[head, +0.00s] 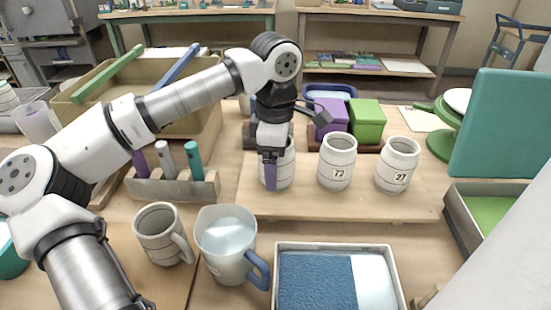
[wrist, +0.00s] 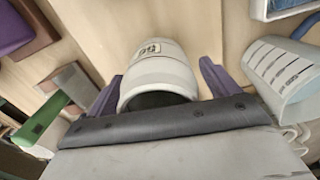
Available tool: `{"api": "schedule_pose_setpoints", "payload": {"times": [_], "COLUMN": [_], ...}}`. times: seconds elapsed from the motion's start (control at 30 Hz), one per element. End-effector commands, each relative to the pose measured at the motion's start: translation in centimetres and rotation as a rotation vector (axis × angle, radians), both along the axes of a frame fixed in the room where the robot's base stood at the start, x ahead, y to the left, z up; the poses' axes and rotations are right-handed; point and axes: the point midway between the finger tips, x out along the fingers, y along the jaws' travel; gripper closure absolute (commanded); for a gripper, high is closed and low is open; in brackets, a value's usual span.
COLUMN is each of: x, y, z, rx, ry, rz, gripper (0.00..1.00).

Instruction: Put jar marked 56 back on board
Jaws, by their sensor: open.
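A pale ribbed jar (wrist: 160,70) lies between the spread purple fingers of my gripper (wrist: 158,88) in the wrist view. Its small label looks like 56, turned over in the picture. In the head view this jar (head: 284,172) stands upright on the pale wooden board (head: 310,206), left of the other two jars and partly hidden by my gripper (head: 272,170). My gripper is open, pointing down, with a finger on each side of the jar. I cannot tell whether a finger touches it.
Jar 72 (head: 337,163) and jar 27 (head: 397,166) stand to the right on the board. A tool rack (head: 172,188) is close on the left. A mug (head: 160,234), a water pitcher (head: 226,245) and a tray with a blue cloth (head: 335,280) stand in front.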

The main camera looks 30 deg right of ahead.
Motion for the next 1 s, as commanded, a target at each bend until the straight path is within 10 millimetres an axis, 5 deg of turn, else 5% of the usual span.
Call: {"api": "schedule_pose_setpoints", "payload": {"times": [0.27, 0.7, 1.0], "x": [0.0, 0.0, 0.0], "y": [0.0, 0.0, 0.0], "z": [0.8, 9.7, 12.3], "rx": [-0.001, -0.001, 0.0], "ry": [-0.002, -0.002, 0.0], "rz": [0.001, 0.001, 0.0], "gripper": [0.13, 0.13, 0.13]}}
